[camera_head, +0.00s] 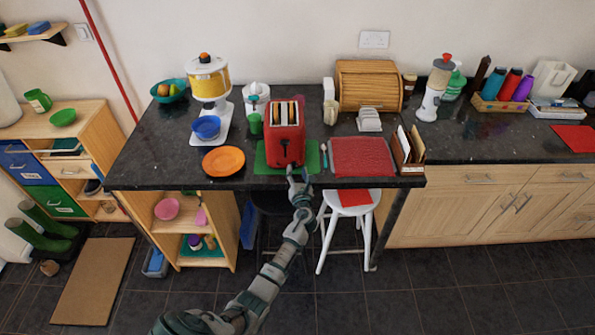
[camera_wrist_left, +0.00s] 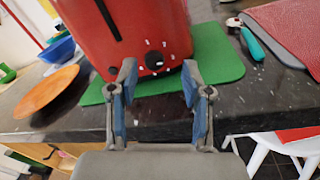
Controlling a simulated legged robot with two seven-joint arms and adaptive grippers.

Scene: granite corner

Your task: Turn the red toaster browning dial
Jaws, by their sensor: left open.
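The red toaster (camera_head: 285,142) stands on a green mat (camera_head: 262,158) near the front edge of the dark counter, with toast in its slots. In the left wrist view the toaster (camera_wrist_left: 130,30) fills the upper middle. Its dark round browning dial (camera_wrist_left: 154,60) is low on the front face, with white marks around it. A dark vertical lever slot (camera_wrist_left: 107,18) is to its left. My left gripper (camera_wrist_left: 160,84) is open and empty. Its fingers lie either side of the dial in the picture, just in front of the toaster; contact is not visible. My right gripper is not in view.
An orange plate (camera_head: 224,161) lies left of the toaster. A teal-handled utensil (camera_head: 323,155) and a red mat (camera_head: 362,156) lie to the right. A white stool (camera_head: 346,211) stands below the counter's front edge (camera_head: 150,183).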

